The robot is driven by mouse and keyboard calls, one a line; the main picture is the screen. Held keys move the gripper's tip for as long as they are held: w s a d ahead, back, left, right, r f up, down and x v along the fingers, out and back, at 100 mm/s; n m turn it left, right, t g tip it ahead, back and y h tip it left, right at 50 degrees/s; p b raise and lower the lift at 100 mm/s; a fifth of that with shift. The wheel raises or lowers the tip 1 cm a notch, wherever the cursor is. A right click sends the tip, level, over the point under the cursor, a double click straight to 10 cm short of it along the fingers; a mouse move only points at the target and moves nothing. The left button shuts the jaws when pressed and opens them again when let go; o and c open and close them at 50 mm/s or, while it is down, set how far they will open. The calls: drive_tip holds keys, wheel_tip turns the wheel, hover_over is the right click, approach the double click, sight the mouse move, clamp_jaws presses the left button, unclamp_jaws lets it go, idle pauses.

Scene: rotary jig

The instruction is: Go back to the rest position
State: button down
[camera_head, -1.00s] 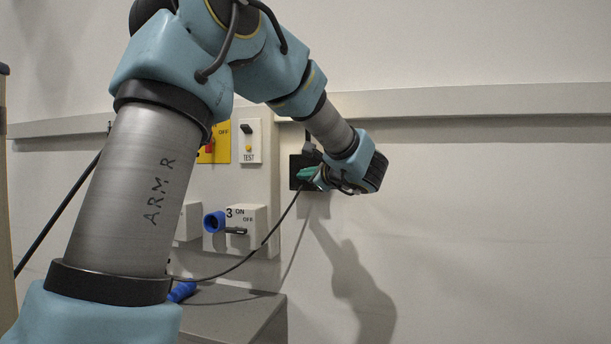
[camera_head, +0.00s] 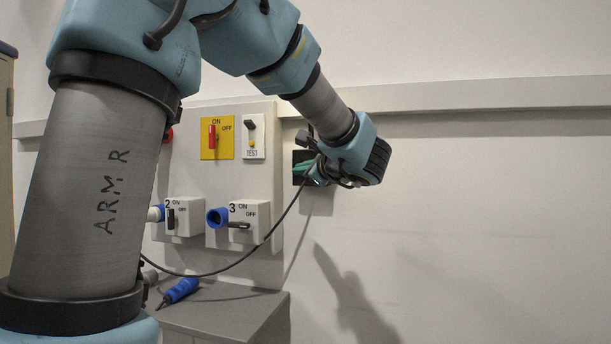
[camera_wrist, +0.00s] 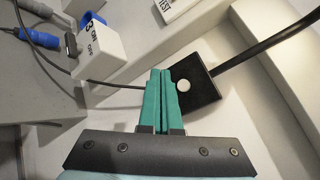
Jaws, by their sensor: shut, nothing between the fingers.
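My gripper (camera_head: 308,172) is at the right edge of the panel in the head view, in front of a black box on the wall (camera_head: 301,158). In the wrist view my gripper's green fingers (camera_wrist: 158,76) are together, with nothing between them. The black box (camera_wrist: 204,95) with its round white button (camera_wrist: 184,85) is just right of the fingertips there. I cannot tell whether the fingers touch it.
The panel (camera_head: 262,185) carries a red switch on a yellow plate (camera_head: 216,138), a TEST switch (camera_head: 253,136) and blue-socketed boxes 2 (camera_head: 187,217) and 3 (camera_head: 249,222). A blue plug (camera_head: 182,290) lies on the grey cabinet (camera_head: 225,310). A black cable (camera_head: 265,238) hangs across. The wall at right is bare.

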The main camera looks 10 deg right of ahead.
drive_tip(key=s+a+f+n+g, duration=0.2)
drive_tip(key=a+f+n+g, duration=0.15)
drive_tip(key=a+f, duration=0.45)
drive_tip(key=s+a+f+n+g, duration=0.2)
drive_tip(key=a+f+g, duration=0.3)
drive_tip(key=f, duration=0.6)
drive_tip(key=s+a+f+n+g+h, duration=0.2)
drive_tip(key=s+a+f+n+g, duration=0.1)
drive_tip(key=s+f+n, duration=0.4)
drive_tip(key=s+a+f+n+g+h, duration=0.3)
drive_tip(key=s+a+f+n, duration=0.1)
drive_tip(key=s+f+n, duration=0.4)
drive_tip(key=shift+a+f+n, duration=0.25)
drive_tip(key=shift+f+n, duration=0.25)
drive_tip(key=shift+n, duration=0.15)
